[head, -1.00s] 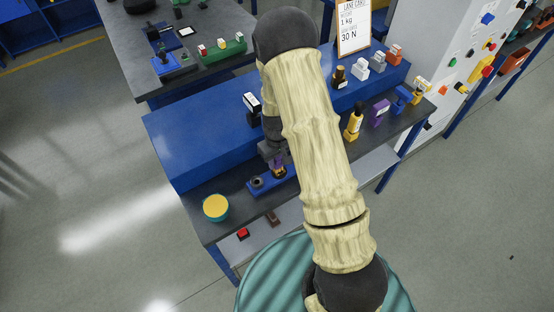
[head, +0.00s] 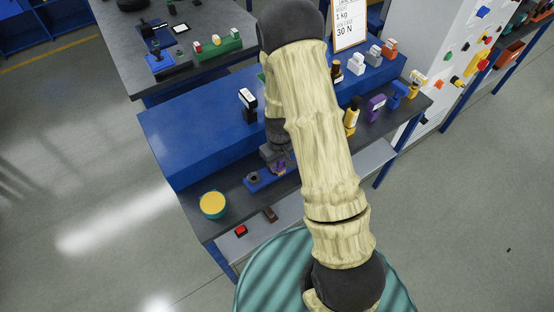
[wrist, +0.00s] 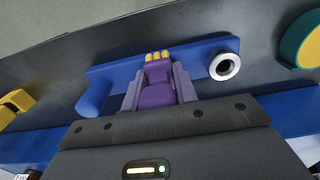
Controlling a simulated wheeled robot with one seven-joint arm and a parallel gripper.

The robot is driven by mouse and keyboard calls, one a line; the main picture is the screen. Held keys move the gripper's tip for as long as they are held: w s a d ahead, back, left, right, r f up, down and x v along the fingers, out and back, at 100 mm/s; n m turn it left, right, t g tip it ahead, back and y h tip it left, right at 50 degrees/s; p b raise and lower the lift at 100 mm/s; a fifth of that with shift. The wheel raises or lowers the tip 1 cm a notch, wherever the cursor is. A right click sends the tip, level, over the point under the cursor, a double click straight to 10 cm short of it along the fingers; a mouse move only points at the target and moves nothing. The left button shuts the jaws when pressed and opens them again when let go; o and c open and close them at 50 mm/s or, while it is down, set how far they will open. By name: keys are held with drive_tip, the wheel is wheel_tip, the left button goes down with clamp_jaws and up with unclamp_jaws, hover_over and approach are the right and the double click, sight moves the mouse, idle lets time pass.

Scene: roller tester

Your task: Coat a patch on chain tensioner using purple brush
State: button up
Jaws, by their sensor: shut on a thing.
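My gripper (wrist: 158,88) is shut on the purple brush (wrist: 157,92), whose yellow tip (wrist: 158,57) points away from the wrist. In the head view the brush (head: 279,169) shows only as a small purple patch below my gripper (head: 277,161). A blue bar (wrist: 120,73) with a round dark-and-light ring (wrist: 225,66) at one end lies behind the brush in the wrist view; it may be the chain tensioner. It also shows in the head view (head: 256,186). The tip overlaps the bar; I cannot tell whether they touch. No coated patch is discernible.
A teal pot with yellow contents (head: 212,204) stands at the bench's left front. A yellow item (head: 351,117), a purple item (head: 375,107) and a blue item (head: 396,96) stand to the right. A raised blue ledge (head: 195,138) runs behind. My arm hides the middle.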

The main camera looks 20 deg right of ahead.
idle(0.3)
drive_tip(key=shift+w+a, duration=0.25)
drive_tip(key=shift+w, duration=0.55)
drive_tip(key=shift+w+a+p, duration=0.25)
drive_tip(key=shift+w+p, duration=0.05)
drive_tip(key=shift+w, duration=0.45)
drive_tip(key=shift+s, duration=0.1)
drive_tip(key=shift+s+d, duration=0.25)
drive_tip(key=shift+s, duration=0.45)
